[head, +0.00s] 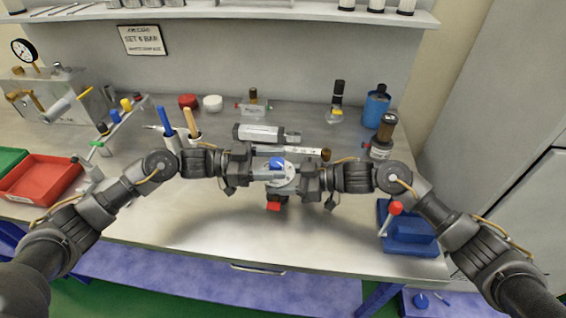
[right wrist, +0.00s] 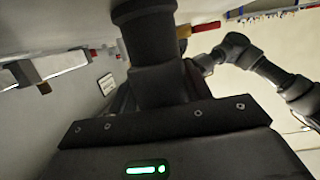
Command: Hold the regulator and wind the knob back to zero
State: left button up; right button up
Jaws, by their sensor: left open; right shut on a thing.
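The regulator (head: 284,181) is a pale metal body with a blue knob (head: 277,162) on top and a red part (head: 273,206) at its lower front. It is between my two grippers, over the front middle of the bench. My right gripper (head: 296,182) is shut on the regulator from the right. My left gripper (head: 256,168) is open, close to the left of the knob and regulator. Whether it touches them cannot be told. The right wrist view shows mostly my own dark gripper housing with a green light; the regulator is hidden there.
Behind the regulator lie a grey cylinder (head: 258,133) and a tube (head: 290,152). A red tray (head: 40,177) stands left, a blue block (head: 408,235) right. A blue bottle (head: 376,107) stands at the back right. The front of the bench (head: 200,228) is clear.

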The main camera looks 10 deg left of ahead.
pick_arm(q)
jog(key=shift+w+d, duration=0.15)
jog(key=shift+d, duration=0.95)
pick_arm(e)
jog(key=shift+s+f, duration=0.15)
jog(key=shift+f, duration=0.2)
pick_arm(q)
jog(key=c, duration=1)
jog(key=shift+f+t, duration=0.1)
jog(key=shift+t, duration=0.2)
